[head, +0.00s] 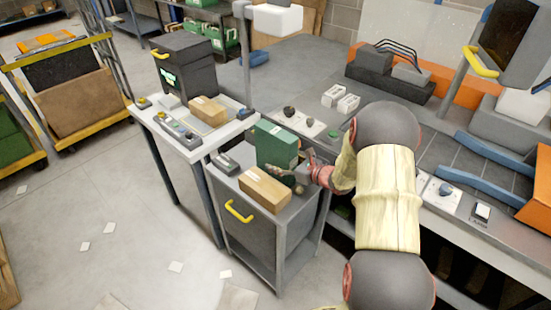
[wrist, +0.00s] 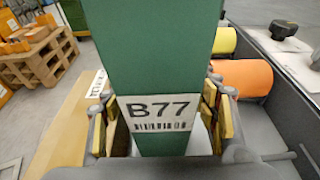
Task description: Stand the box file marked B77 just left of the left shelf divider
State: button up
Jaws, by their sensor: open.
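The green box file (head: 277,144) stands upright on the grey cabinet top, and its label B77 faces the wrist camera. In the wrist view the file (wrist: 165,60) fills the middle. My gripper (wrist: 162,118) is open, with one yellow-padded finger on each side of the file's lower part. I cannot tell whether the pads touch it. In the head view my gripper (head: 300,176) is at the file's near right side, partly hidden by its own parts. I cannot make out a shelf divider in either view.
A brown carton (head: 265,188) lies close in front of the file, and a grey device (head: 225,163) sits to its left. An orange roll (wrist: 243,77) is right of the file. A white-topped table (head: 190,128) stands to the left, and a long workbench (head: 470,215) to the right.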

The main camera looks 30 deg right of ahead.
jog(key=shift+x, duration=1.1)
jog(key=shift+c, duration=0.3)
jog(key=c, duration=1.4)
jog(key=shift+r, duration=0.1)
grip_shut()
